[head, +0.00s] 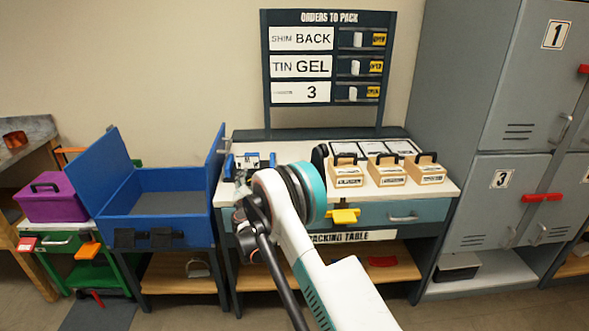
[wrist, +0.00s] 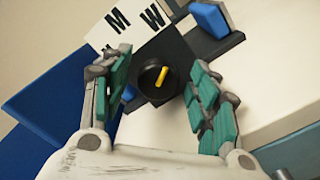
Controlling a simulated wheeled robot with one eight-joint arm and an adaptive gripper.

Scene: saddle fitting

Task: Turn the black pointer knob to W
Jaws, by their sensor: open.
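The black pointer knob (wrist: 150,77) shows in the wrist view, round and dark, with a yellow pointer bar on its face. It sits on a dark square base beside a white card (wrist: 130,32) with a large M and W and a partly hidden letter. The bar slants up and slightly right, while the W lies above and slightly left of the knob. My gripper (wrist: 157,62) is open, its teal-padded fingers on either side of the knob, with gaps visible. In the head view, my gripper (head: 248,205) is at the packing table's left end; the knob is hidden there.
A blue fixture (head: 249,161) stands on the packing table (head: 285,150) near my gripper. Several labelled wooden boxes (head: 386,175) stand to the right. A blue open bin (head: 170,206) is left of the table. An order board (head: 328,68) rises behind.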

